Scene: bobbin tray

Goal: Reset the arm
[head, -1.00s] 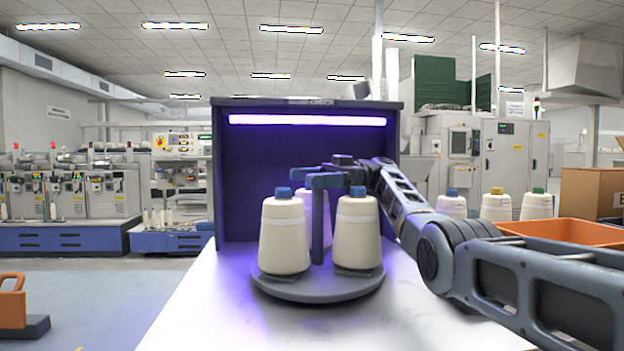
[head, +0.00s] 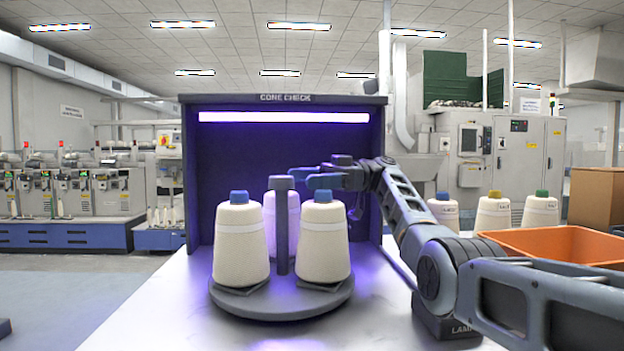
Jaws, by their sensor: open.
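My gripper (head: 305,176) is open and empty, pointing left inside the lit booth. Its fingertips are just right of the top of a grey post (head: 283,225); whether they touch it cannot be told. The post rises from a round grey turntable (head: 280,309). Cream cones with blue tips stand around it: one at front left (head: 241,245), one at front right (head: 323,245) and one behind (head: 270,220), partly hidden by the post. My gripper is above and behind the front right cone. My arm reaches in from the right.
The booth (head: 284,98), marked CONE CHECK, stands behind the turntable on a white table (head: 150,320). On the right are more cones (head: 494,214), an orange bin (head: 555,245) and a cardboard box (head: 595,195). A dark block (head: 445,326) marked LAMP sits beneath my arm.

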